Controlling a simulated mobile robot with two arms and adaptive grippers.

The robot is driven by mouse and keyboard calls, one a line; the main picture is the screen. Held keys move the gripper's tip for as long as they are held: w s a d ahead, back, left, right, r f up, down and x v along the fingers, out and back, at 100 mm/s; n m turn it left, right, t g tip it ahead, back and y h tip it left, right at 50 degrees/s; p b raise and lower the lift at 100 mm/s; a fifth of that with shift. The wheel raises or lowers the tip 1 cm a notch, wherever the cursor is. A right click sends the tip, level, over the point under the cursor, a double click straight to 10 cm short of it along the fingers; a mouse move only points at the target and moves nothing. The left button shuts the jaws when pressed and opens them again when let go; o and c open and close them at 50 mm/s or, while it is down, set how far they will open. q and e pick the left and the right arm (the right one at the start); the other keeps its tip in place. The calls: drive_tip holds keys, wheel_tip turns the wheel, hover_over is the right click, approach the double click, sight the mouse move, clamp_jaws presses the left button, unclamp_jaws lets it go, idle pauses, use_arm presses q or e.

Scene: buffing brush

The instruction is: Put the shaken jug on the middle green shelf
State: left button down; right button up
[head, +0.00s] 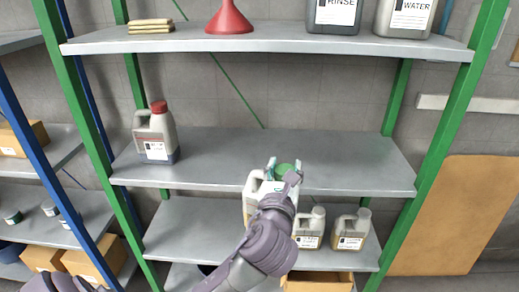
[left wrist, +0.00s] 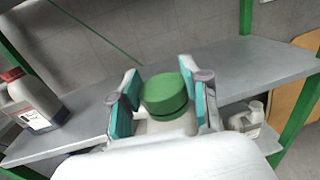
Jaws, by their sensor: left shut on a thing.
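A white jug with a green cap (head: 252,190) is held upright by my left gripper (head: 284,172) in front of the green-framed shelf unit. In the left wrist view the teal finger pads of the left gripper (left wrist: 163,97) sit on both sides of the green cap and neck, and the white jug (left wrist: 170,158) fills the bottom. The middle shelf (head: 330,160) is a grey board; in the head view the jug overlaps its front edge. Whether the jug touches the board cannot be told. My right gripper is not clearly in view.
A grey jug with a red cap (head: 156,138) stands at the middle shelf's left end. The rest of that shelf is clear. Two jugs (head: 309,230) (head: 350,232) stand on the shelf below. The top shelf holds a red funnel (head: 229,20) and two large containers (head: 333,14).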

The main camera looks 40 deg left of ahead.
use_arm(q)
drive_tip(key=w+a+r+n+g+y+p, duration=0.1)
drive_tip(key=a+r+n+g+y+p, duration=0.25)
drive_tip(key=r, duration=0.95)
drive_tip(key=w+d+r+p+x, duration=0.1)
drive_tip(key=x, duration=0.9)
drive_tip(key=w+d+r+p+x, duration=0.1)
drive_tip(key=x, duration=0.9)
wheel_tip(320, 180, down, 7)
drive_tip(key=p, duration=0.1)
drive_tip(key=shift+t+y, duration=0.35)
drive_tip(key=shift+y, duration=0.1)
drive_tip(key=c, duration=0.6)
unclamp_jaws()
drive_tip(key=shift+s+f, duration=0.1)
drive_tip(key=shift+o, duration=0.2)
drive_tip(key=shift+a, duration=0.1)
drive_tip(key=b+v, duration=0.1)
drive_tip(key=v, duration=1.1)
